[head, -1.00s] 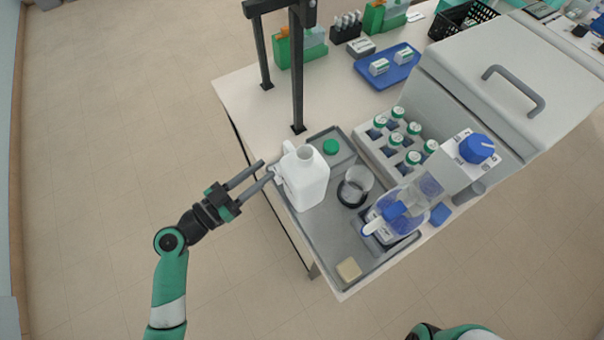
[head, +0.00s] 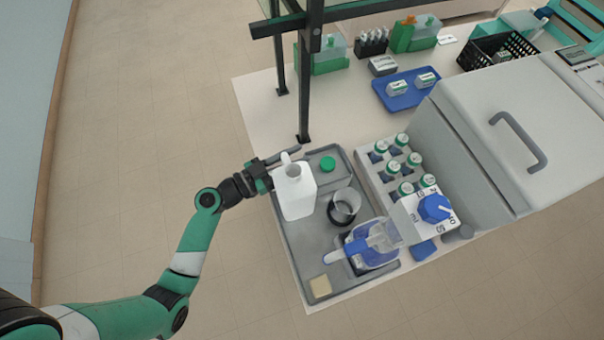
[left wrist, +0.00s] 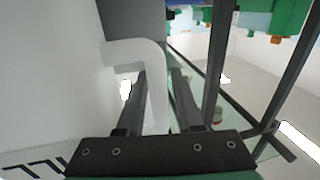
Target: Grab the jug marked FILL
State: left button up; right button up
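The white jug (head: 295,194) stands upright on the grey tray at its left side, its open neck facing up. In the left wrist view the jug (left wrist: 50,80) fills the left side, with part of dark lettering, seemingly "LL", at the lower left. My left gripper (head: 278,163) is at the jug's handle side. In the left wrist view the white handle (left wrist: 156,90) passes between the two fingers of my left gripper (left wrist: 158,85). The fingers are apart, with a gap beside the handle. My right gripper is out of view.
The grey tray (head: 315,250) also holds a green cap (head: 327,163), a clear beaker (head: 345,203) and a tan block (head: 320,287). A dark upright post (head: 303,90) stands just behind the jug. A rack of green-capped bottles (head: 370,185) is to the right.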

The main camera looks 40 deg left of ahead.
pick_arm(q)
jog(key=shift+s+a, duration=0.1)
jog(key=shift+s, duration=0.1)
jog(key=shift+c, duration=0.3)
grip_shut()
dwell(0.8)
